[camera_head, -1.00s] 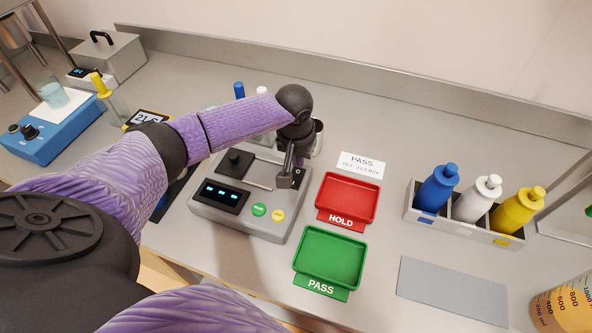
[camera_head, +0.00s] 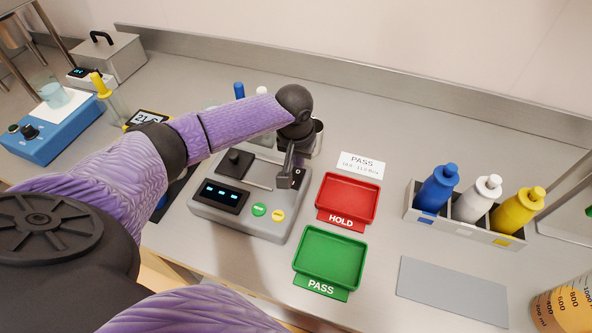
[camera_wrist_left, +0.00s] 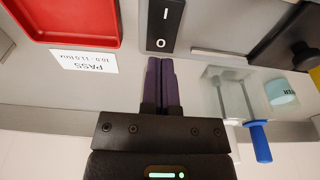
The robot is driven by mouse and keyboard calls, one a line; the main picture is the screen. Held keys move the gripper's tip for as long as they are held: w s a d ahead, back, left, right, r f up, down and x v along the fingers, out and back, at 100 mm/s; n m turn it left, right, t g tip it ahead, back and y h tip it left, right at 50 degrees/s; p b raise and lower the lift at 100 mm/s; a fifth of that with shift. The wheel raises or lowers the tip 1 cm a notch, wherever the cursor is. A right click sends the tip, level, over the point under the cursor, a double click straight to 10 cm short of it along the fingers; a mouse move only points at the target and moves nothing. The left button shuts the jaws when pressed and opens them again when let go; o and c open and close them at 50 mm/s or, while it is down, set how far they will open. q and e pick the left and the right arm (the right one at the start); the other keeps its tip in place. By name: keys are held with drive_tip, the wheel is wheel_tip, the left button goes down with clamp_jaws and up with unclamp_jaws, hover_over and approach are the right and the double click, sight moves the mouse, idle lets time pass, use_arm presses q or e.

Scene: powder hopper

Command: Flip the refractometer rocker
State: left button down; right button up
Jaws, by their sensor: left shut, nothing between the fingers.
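The refractometer (camera_head: 235,217) is a grey box with a lit display, a green and a yellow button. Its rocker (camera_head: 298,173) is a small black switch at the right rear corner, partly hidden by my left gripper in the head view. In the left wrist view the rocker (camera_wrist_left: 165,24) shows white I and O marks, the O end nearer my fingers. My left gripper (camera_head: 286,176) is shut and empty, its fingertips at the rocker. In the left wrist view its dark purple fingers (camera_wrist_left: 160,64) end just short of the O end; contact cannot be told. My right gripper is out of view.
A red HOLD tray (camera_head: 347,199) and green PASS tray (camera_head: 328,257) lie right of the refractometer. A PASS card (camera_head: 361,164) lies behind them. A rack (camera_head: 413,214) holds blue, white and yellow bottles.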

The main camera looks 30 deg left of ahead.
sight(298, 172)
use_arm(q)
drive_tip(key=shift+f+b, duration=0.6)
drive_tip(key=shift+f, duration=0.6)
idle(1.0)
wheel_tip(298, 172, up, 7)
drive_tip(key=p, duration=0.8)
drive_tip(key=shift+r, duration=0.15)
drive_tip(key=shift+p, duration=0.3)
